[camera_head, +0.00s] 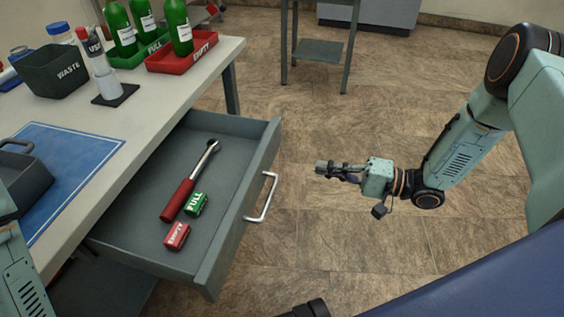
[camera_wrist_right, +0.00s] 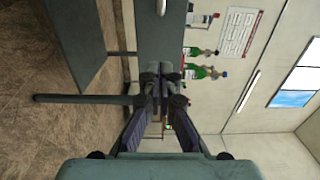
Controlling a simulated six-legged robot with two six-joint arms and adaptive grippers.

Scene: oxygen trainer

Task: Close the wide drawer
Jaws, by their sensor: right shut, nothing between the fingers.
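The wide drawer (camera_head: 232,205) is pulled out from under the grey-topped bench in the head view. Its silver bar handle (camera_head: 264,198) is on the front panel, which faces right. Inside lie a wrench with a red grip (camera_head: 178,200), a green FULL tag (camera_head: 196,204) and a red EMPTY tag (camera_head: 177,236). My right gripper (camera_head: 322,167) is shut and empty, apart from the handle and to the right of it. Its shut fingers also show in the right wrist view (camera_wrist_right: 160,78).
The bench top (camera_head: 108,130) holds a black WASTE bin (camera_head: 55,72), a green FULL tray (camera_head: 140,60), a red EMPTY tray (camera_head: 182,62) with green bottles, and a blue mat (camera_head: 68,160). The floor right of the drawer is clear. A small grey table (camera_head: 319,50) stands behind.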

